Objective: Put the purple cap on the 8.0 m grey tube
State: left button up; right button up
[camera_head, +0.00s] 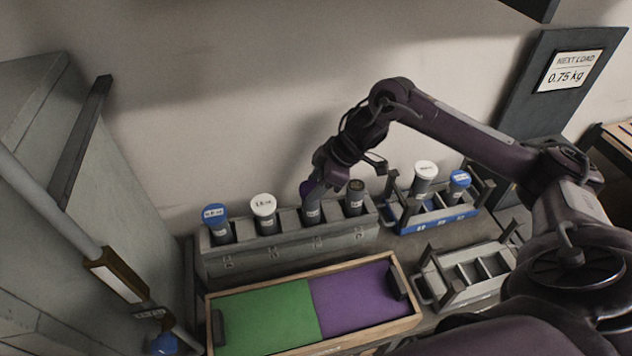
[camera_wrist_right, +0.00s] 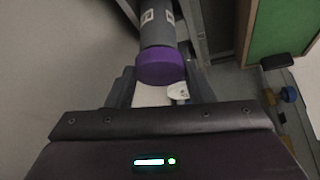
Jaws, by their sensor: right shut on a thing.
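The purple cap (camera_head: 307,187) is at the top of the third grey tube from the left (camera_head: 312,214) in the grey rack (camera_head: 290,250). My right gripper (camera_head: 316,184) is above that tube and shut on the cap. In the right wrist view the purple cap (camera_wrist_right: 160,68) sits between the fingers, against the end of the grey tube (camera_wrist_right: 157,30). Cap and tube look in line there; I cannot tell how firmly the cap is seated. The writing on this tube is too small to read. My left gripper is not in view.
The grey rack also holds a blue-capped tube (camera_head: 215,212), a white-capped tube (camera_head: 263,205) and a dark-topped tube (camera_head: 355,196). A blue rack (camera_head: 437,221) with capped tubes stands right. A green and purple tray (camera_head: 262,316) and an empty rack (camera_head: 474,272) lie in front.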

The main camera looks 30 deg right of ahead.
dwell(0.6)
jog(key=shift+f+p, duration=0.1)
jog(key=shift+p, duration=0.4)
dwell(0.3)
jog(key=shift+f, duration=0.4)
dwell(0.7)
jog(key=o, duration=1)
jog(key=shift+d+r, duration=0.1)
jog(key=shift+s+d+r, duration=0.1)
jog(key=shift+d+r, duration=0.05)
jog(key=shift+r, duration=0.15)
jog(key=b+v, duration=0.2)
jog(key=v, duration=0.5)
